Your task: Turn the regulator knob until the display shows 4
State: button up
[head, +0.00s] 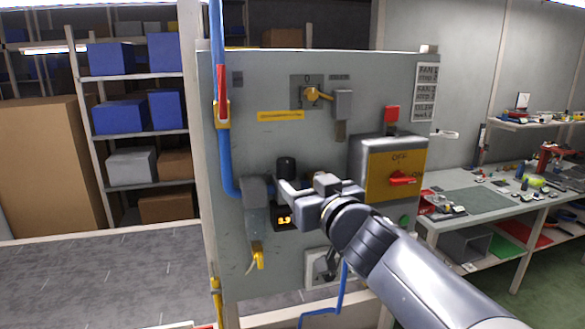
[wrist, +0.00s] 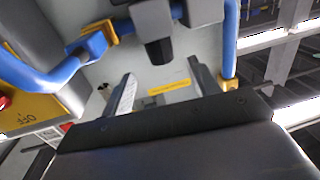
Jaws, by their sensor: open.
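The regulator knob (head: 286,168) looks like a black cylinder on the grey panel (head: 240,150), left of the red-switch box. Below it is a small black display (head: 284,218) with glowing orange digits that look like 1.5, too small to be sure. My gripper (head: 284,188) is in front of the panel, just below the knob, partly covering the area between knob and display. In the wrist view my gripper (wrist: 161,72) has its two fingers spread, with a black cylindrical part (wrist: 158,50), apparently the knob, ahead between them. Contact cannot be told.
A blue pipe (head: 225,150) with a red lever valve runs down the panel's left side. A yellow box with a red switch (head: 403,179) is right of my gripper. A yellow key-like lever (head: 318,94) is above; another yellow handle (head: 258,255) hangs lower left.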

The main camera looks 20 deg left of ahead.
aim_at(289, 172)
jog(key=x, duration=0.9)
jog(key=shift+w+a, duration=0.1)
jog(key=c, duration=1)
jog(key=shift+f+b, duration=0.15)
jog(key=shift+b, duration=0.15)
jog(key=shift+f+h+b, duration=0.1)
jog(key=shift+h+b, duration=0.2)
jog(key=shift+b, duration=0.65)
jog(key=shift+m+t+h+b, duration=0.4)
jog(key=shift+m+t+b, duration=0.1)
jog(key=shift+b, duration=0.1)
jog(key=o, duration=1)
